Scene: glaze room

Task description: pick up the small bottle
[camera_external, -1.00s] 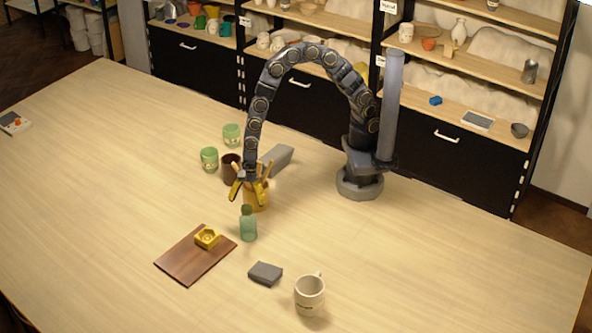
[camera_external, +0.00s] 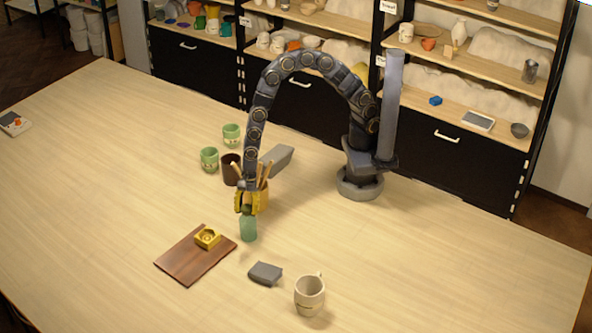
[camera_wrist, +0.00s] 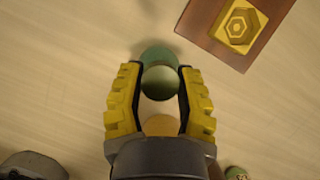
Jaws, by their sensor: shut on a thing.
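The small bottle (camera_external: 248,231) is green with a darker rounded stopper and stands upright on the table, right of the wooden board. My gripper (camera_external: 247,208) is above it, pointing down, with its yellow fingers closed around the bottle's top. In the wrist view the stopper of the small bottle (camera_wrist: 160,82) sits between the two fingertips of my gripper (camera_wrist: 160,78), with the green body showing beyond it. The fingers hide part of the bottle's neck in the external view. The bottle's base appears to rest on the table.
A brown board (camera_external: 190,262) bears a yellow hexagonal piece (camera_external: 207,238). A grey block (camera_external: 265,273) and a white mug (camera_external: 310,294) stand nearer the camera. Behind my gripper are an orange container (camera_external: 263,196), a dark cup (camera_external: 230,169) and green cups (camera_external: 209,159). The table's left is mostly clear.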

